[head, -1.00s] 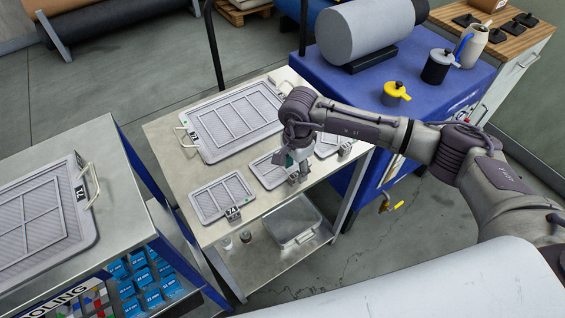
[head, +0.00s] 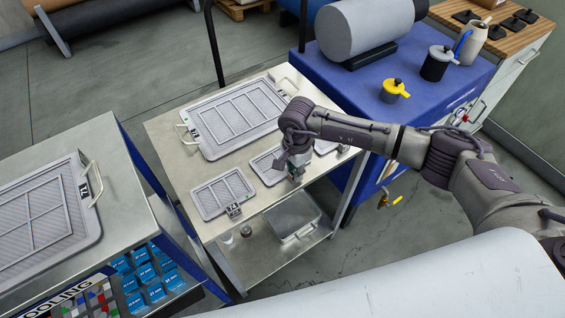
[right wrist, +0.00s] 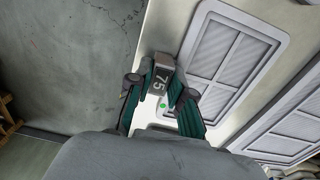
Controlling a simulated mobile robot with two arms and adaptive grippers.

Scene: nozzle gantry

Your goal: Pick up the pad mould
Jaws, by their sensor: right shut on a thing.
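The pad mould (head: 264,165) is a small pale grey framed plate with a ribbed face, the middle one of three small plates along the front of the steel table. My right gripper (head: 295,174) reaches down at its near right edge and hides part of it. In the right wrist view the green-padded fingers (right wrist: 163,88) are shut on the grey tag block marked 75 (right wrist: 161,78) at the edge of the mould (right wrist: 232,58). I cannot tell any gap between mould and table. My left gripper is out of view.
A large handled mould (head: 237,117) lies behind, a small mould (head: 222,193) to the left, and another (head: 325,146) to the right, partly behind my arm. A blue cabinet (head: 372,100) adjoins on the right.

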